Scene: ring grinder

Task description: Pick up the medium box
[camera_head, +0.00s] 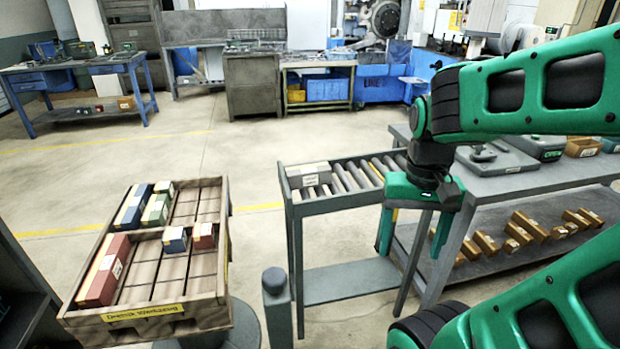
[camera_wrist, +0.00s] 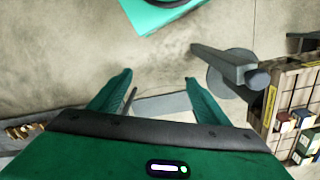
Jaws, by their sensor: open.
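No box is marked as the medium one, and I cannot tell which it is. A wooden tray (camera_head: 150,322) at lower left holds a long red box (camera_head: 104,270), blue and green boxes behind it, a small blue box (camera_head: 175,240) and a small red box (camera_head: 203,236). A grey box with a white label (camera_head: 309,178) lies on the left end of the roller conveyor (camera_head: 327,207). My gripper (camera_head: 410,253) is open and empty, pointing down by the conveyor's right end, apart from all boxes. Its fingers also show in the wrist view (camera_wrist: 156,85).
A grey workbench (camera_head: 530,180) stands right of the conveyor, with several small brown boxes (camera_head: 530,227) on its lower shelf. A grey post (camera_head: 276,290) stands between tray and conveyor. Open floor (camera_head: 150,165) lies behind the tray.

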